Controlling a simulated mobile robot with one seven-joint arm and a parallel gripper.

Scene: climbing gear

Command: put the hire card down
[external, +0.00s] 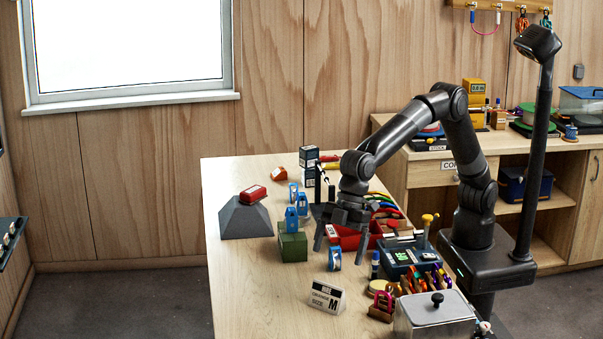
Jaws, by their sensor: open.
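A small white card (327,296) with black print, "SIZE" and a large "M" readable, stands on the wooden table (246,290) near its front. I cannot tell for sure that it is the hire card; no other clear card shows. My gripper (344,250) points down above the middle of the table, behind the card and apart from it. Its two fingers are spread, and I see no card between them. A red tray (375,238) shows partly behind the fingers, and a small red and white block (333,233) shows between them.
The table's front left is bare.

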